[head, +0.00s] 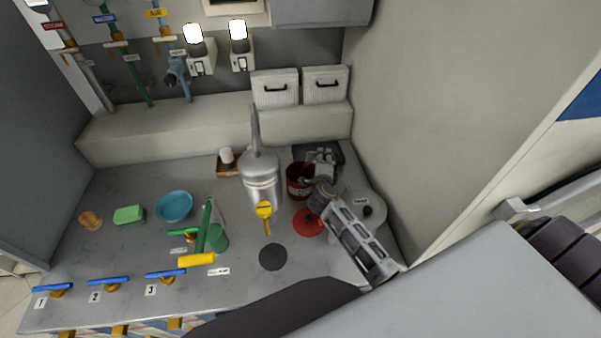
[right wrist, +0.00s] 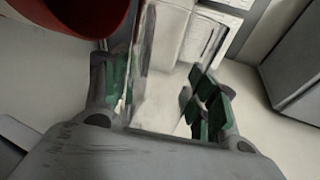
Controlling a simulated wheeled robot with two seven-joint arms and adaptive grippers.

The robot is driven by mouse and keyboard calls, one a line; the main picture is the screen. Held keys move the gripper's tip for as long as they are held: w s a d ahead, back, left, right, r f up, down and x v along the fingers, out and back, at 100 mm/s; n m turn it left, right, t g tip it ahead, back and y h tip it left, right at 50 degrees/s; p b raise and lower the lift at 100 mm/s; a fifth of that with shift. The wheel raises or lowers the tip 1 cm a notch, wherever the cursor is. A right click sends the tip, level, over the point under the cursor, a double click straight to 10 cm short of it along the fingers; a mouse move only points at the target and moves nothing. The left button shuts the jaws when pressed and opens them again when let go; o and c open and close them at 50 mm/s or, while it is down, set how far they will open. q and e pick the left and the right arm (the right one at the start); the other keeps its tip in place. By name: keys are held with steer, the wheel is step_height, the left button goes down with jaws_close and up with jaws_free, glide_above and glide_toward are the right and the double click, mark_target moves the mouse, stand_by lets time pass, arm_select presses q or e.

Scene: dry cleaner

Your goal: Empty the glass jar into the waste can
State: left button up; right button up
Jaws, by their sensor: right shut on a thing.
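My right gripper (head: 321,163) is at the back right of the counter, close beside a dark red, open-topped can (head: 298,184), which I take to be the waste can. In the right wrist view, my right gripper (right wrist: 160,100) has its green-padded fingers around a clear glass jar (right wrist: 163,45). The red can's rim (right wrist: 75,30) shows at the upper left of that view, near the jar. The jar is hard to make out in the head view, and I cannot tell what is in it. My left gripper is not in view.
A silver canister (head: 262,180) stands left of the can. A red disc (head: 308,222) and a pale round lid (head: 366,208) lie near my right arm. A blue bowl (head: 174,206), a green sponge (head: 129,215) and valves (head: 165,274) are further left. A wall rises at the right.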

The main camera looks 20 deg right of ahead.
stand_by(0.5)
steer(key=shift+w+a+r+n+h, duration=0.15)
steer(key=shift+r+n, duration=0.1)
steer(key=shift+n, duration=0.15)
steer(key=shift+a+r+n+h, duration=0.15)
steer(key=shift+r+n, duration=0.1)
steer(key=shift+n, duration=0.15)
stand_by(0.4)
steer(key=shift+d, duration=0.1)
